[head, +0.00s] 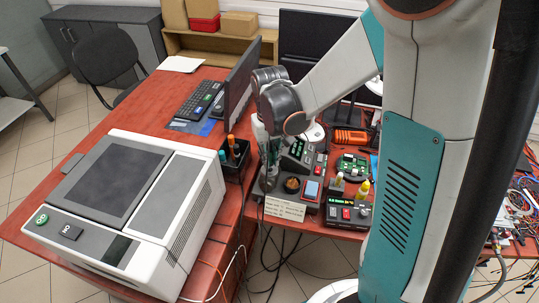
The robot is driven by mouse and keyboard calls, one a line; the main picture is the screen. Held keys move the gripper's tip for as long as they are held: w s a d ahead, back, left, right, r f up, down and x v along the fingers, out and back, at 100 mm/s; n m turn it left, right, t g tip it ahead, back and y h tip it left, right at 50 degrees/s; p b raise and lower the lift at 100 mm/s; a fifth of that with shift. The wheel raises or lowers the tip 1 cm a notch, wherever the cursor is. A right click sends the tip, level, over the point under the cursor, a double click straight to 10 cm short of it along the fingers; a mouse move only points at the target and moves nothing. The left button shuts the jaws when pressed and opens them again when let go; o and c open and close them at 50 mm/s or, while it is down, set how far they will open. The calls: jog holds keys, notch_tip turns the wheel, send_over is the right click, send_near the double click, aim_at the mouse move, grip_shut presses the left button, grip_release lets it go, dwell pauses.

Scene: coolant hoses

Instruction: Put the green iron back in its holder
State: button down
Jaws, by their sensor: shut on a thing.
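My gripper (269,162) hangs down beside the left soldering station (301,156), near the table's left edge. It is shut on a slim thing, seemingly the green iron, but my wrist and fingers hide most of it and its colour barely shows. The station has a small green display and red buttons. A dark base with a round brown pad (292,184) lies just right of and below my fingers. I cannot make out the green iron's holder clearly. A second station (345,212) stands to the right, with a yellow-tipped tool (363,188) upright by it.
A black box (236,158) with orange and teal handles stands left of my gripper. A paper label (285,208) is in front. A large white machine (150,200) fills the left table. A green circuit board (351,164) and an orange meter (350,137) lie behind. Cables hang below.

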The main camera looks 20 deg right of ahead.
jog(key=shift+f, duration=0.15)
jog(key=shift+f+b, duration=0.95)
jog(key=shift+f, duration=0.1)
dwell(0.5)
jog(key=c, duration=1.5)
grip_release()
jog(key=shift+o, duration=0.5)
jog(key=o, duration=0.5)
jog(key=shift+c, duration=0.2)
